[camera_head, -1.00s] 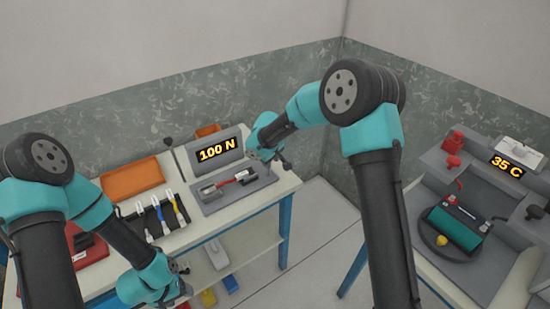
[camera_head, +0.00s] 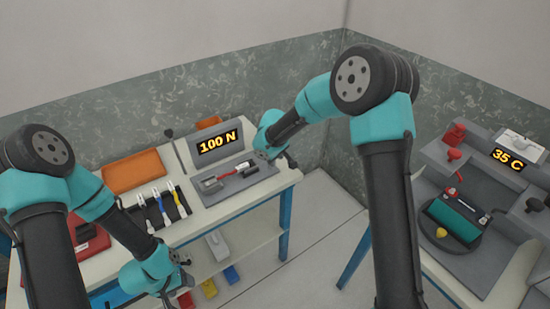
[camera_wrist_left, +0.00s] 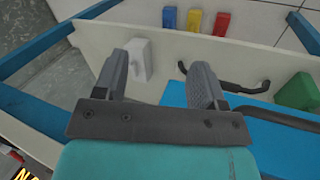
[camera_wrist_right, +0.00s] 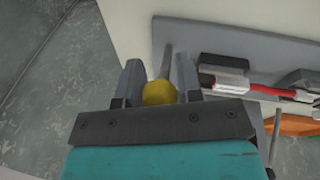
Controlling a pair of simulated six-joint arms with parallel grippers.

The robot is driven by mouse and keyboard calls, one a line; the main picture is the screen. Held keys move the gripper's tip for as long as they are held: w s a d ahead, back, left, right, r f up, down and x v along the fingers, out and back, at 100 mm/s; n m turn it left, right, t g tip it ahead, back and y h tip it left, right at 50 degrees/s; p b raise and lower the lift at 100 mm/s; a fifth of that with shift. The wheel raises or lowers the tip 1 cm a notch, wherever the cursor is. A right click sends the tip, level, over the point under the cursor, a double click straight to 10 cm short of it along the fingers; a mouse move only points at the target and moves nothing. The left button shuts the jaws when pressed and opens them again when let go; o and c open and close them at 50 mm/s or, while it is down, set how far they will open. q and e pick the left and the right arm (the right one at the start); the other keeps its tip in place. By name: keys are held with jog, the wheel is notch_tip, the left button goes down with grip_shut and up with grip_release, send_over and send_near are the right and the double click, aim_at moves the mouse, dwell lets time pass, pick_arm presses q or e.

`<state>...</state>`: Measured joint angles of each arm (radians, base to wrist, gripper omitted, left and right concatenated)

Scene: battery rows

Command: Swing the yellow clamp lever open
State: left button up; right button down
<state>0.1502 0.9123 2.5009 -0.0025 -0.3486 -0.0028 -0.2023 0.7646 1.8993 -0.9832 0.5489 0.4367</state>
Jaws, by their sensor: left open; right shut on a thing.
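The yellow knob (camera_wrist_right: 160,92) of the clamp lever sits between the fingers of my right gripper (camera_wrist_right: 158,80) in the right wrist view. A thin grey rod (camera_wrist_right: 168,60) runs away from it over the grey fixture plate (camera_wrist_right: 187,38). In the head view my right gripper (camera_head: 283,158) is at the right end of this plate (camera_head: 255,181), on the left bench. The fingers and arm hide the knob there. My left gripper (camera_head: 180,278) is open and empty by the bench's front; its spread fingers (camera_wrist_left: 158,78) show in the left wrist view.
A grey and red device (camera_head: 213,185) lies on the plate below the 100 N display (camera_head: 217,142). An orange tray (camera_head: 132,170) and a rack with several tools (camera_head: 157,207) stand left. The right bench holds a green block (camera_head: 453,222) and another yellow knob (camera_head: 467,231).

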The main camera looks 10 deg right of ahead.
jog(key=shift+s+f, duration=0.1)
jog(key=shift+f, duration=0.15)
dwell(0.4)
jog(key=c, duration=1.2)
grip_release()
jog(key=o, duration=0.4)
jog(key=shift+a+r, duration=0.1)
jog(key=shift+r, duration=0.1)
jog(key=v, duration=1.7)
jog(key=shift+r, duration=0.15)
